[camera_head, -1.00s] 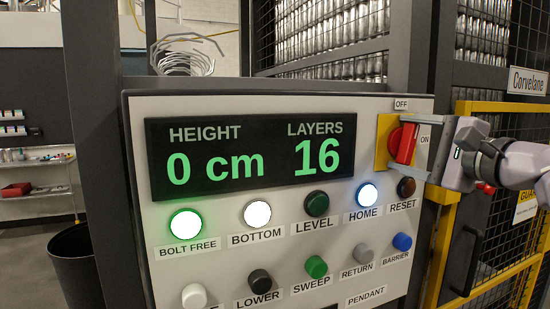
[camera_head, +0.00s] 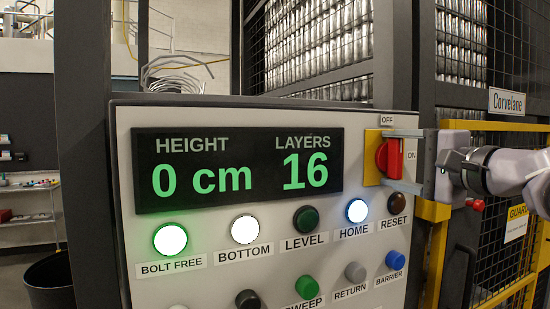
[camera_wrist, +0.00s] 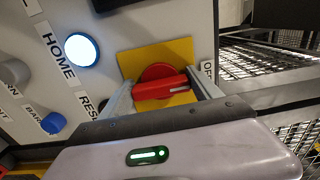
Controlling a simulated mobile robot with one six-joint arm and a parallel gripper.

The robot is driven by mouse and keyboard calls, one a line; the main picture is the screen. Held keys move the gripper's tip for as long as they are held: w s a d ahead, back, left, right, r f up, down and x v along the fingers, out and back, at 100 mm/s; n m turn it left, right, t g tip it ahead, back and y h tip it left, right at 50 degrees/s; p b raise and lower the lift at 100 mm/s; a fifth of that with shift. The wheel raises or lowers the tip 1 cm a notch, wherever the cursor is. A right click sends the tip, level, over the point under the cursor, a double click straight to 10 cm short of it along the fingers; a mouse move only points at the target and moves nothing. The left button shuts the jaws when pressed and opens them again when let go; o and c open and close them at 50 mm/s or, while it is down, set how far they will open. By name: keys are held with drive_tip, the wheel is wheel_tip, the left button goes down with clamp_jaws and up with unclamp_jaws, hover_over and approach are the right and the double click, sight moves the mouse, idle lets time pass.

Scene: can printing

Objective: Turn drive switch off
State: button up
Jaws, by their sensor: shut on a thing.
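The drive switch (camera_head: 390,158) is a red rotary handle on a yellow plate (camera_head: 371,165), at the right of the control panel in the head view. The OFF label is above it and the ON label to its right. The handle stands about upright, and in the wrist view its white mark lies at the end toward the OFF label. My gripper (camera_head: 394,160) reaches in from the right and is shut on the switch handle (camera_wrist: 160,90), one finger at each end of it. The fingers hide part of the plate.
The panel (camera_head: 125,240) carries a display (camera_head: 240,168) reading height 0 cm and 16 layers. Lit HOME (camera_head: 357,211), BOTTOM and BOLT FREE buttons and several unlit ones sit below. Yellow guard rails and wire mesh (camera_head: 500,180) stand behind my arm at the right.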

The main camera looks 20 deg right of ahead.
drive_tip(key=o, duration=1.4)
drive_tip(key=s, duration=0.5)
drive_tip(key=s+d+p, duration=0.1)
drive_tip(key=s, duration=0.5)
drive_tip(key=s+p, duration=0.1)
drive_tip(key=s, duration=0.5)
drive_tip(key=shift+s+d, duration=0.15)
drive_tip(key=shift+s, duration=0.05)
